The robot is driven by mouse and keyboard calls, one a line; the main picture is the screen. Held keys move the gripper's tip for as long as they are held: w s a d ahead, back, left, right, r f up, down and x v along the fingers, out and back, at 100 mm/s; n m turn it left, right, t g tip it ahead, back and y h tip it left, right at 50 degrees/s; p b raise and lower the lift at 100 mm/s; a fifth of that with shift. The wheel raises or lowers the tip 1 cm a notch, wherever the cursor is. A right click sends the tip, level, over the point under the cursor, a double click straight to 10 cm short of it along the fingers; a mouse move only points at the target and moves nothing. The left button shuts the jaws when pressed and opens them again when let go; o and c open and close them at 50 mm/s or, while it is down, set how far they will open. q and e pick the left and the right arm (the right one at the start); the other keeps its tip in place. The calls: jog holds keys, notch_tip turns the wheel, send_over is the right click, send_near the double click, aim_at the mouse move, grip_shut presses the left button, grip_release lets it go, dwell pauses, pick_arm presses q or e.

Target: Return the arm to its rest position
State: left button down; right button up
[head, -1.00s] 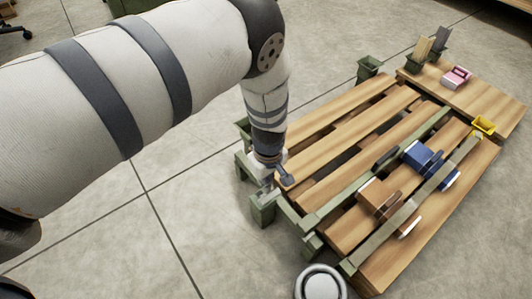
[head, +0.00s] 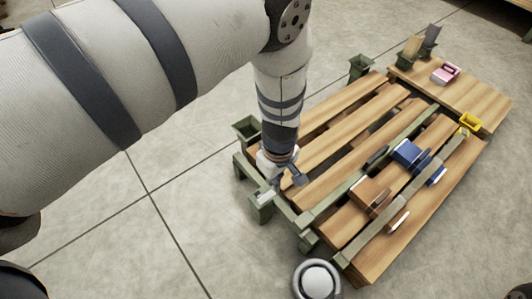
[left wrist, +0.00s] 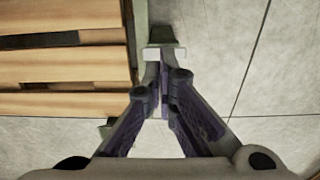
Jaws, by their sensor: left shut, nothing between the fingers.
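My left arm reaches in from the upper left in the head view. Its left gripper (head: 284,180) is at the near left end of the slatted wooden table (head: 323,151), beside the green corner bracket. In the left wrist view the left gripper (left wrist: 164,72) has its fingers together and nothing between them. The table's slats (left wrist: 62,65) lie to the left of the fingers there. A green post with a pale top (left wrist: 165,38) shows just beyond the fingertips. I cannot tell whether the fingers touch it. My right gripper is not in view.
On the table are a blue block (head: 407,153), a brown block (head: 371,194), a pink item (head: 446,73) and a yellow item (head: 470,122). Green holders (head: 360,66) stand along its edge. A round white-topped object (head: 317,279) is at the bottom. Bare floor lies left of the table.

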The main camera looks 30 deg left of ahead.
pick_arm(q)
jog(key=shift+s+d+r, duration=0.15)
jog(key=shift+d+r, duration=0.15)
jog(key=shift+r, duration=0.05)
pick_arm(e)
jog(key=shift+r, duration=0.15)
